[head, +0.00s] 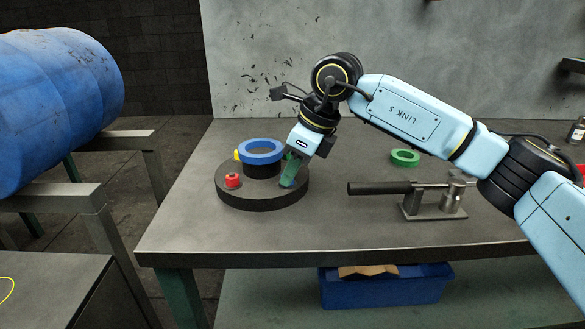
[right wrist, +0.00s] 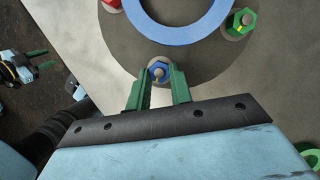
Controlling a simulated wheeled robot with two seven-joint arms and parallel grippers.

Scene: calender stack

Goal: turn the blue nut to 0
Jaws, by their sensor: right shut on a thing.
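The blue nut (right wrist: 158,72) sits near the rim of a dark round base (head: 262,201), with a small yellowish mark on its middle. My right gripper (right wrist: 160,84) is shut on it, one green finger on each side. In the head view my right gripper (head: 289,172) comes down at the base's right side and hides the nut. I see no 0 mark. My left gripper (right wrist: 42,60) shows small at the left of the right wrist view, its green fingers apart, away from the base.
A blue ring (head: 262,146) tops the base's centre. Red (head: 232,181), yellow (head: 237,155) and green (right wrist: 242,21) nuts sit around it. A black-handled lever fixture (head: 410,190) and a green ring (head: 405,157) are to the right. The table's front left is clear.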

